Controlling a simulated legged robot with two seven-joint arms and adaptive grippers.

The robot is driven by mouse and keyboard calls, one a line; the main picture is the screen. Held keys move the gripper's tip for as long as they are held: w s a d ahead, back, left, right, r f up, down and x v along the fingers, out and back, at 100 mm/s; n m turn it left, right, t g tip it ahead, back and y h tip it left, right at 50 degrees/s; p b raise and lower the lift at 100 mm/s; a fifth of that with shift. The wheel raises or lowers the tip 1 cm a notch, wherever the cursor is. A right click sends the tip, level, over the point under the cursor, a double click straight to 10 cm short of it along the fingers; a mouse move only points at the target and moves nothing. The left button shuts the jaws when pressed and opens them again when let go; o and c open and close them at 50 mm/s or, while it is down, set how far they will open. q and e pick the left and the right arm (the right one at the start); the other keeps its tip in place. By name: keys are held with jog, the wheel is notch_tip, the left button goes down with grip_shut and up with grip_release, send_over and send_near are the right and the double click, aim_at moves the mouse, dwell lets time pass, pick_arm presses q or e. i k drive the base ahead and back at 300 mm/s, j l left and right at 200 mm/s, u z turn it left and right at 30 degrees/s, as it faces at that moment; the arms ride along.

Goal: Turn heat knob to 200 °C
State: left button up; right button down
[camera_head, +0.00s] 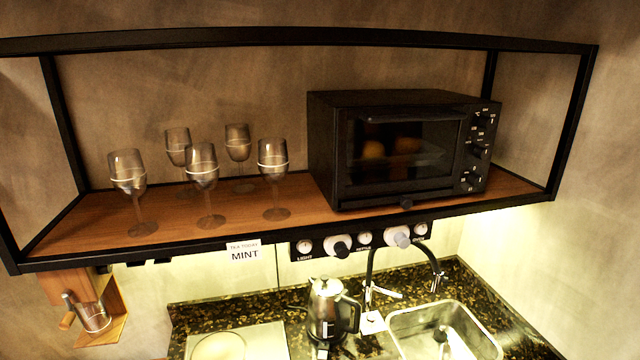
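A black toaster oven (325,150) stands on the right part of the wooden shelf, its glass door shut, with orange round items dimly visible inside. Its control panel on the right side of the front carries three dark knobs in a column: a top knob (484,119), a middle knob (478,151) and a bottom knob (471,179). The markings around them are too small to read, so I cannot tell which is the heat knob or where it points. Neither of my grippers shows in the head view.
Several stemmed glasses (202,175) stand on the shelf (320,213) left of the oven. A black frame surrounds the shelf. Below are a switch panel (364,239), a kettle (325,312), a faucet (372,270) and a sink (393,322). A "MINT" label (244,252) hangs on the shelf edge.

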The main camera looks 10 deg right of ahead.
aim_at(485, 123)
jog(key=z, duration=1.25)
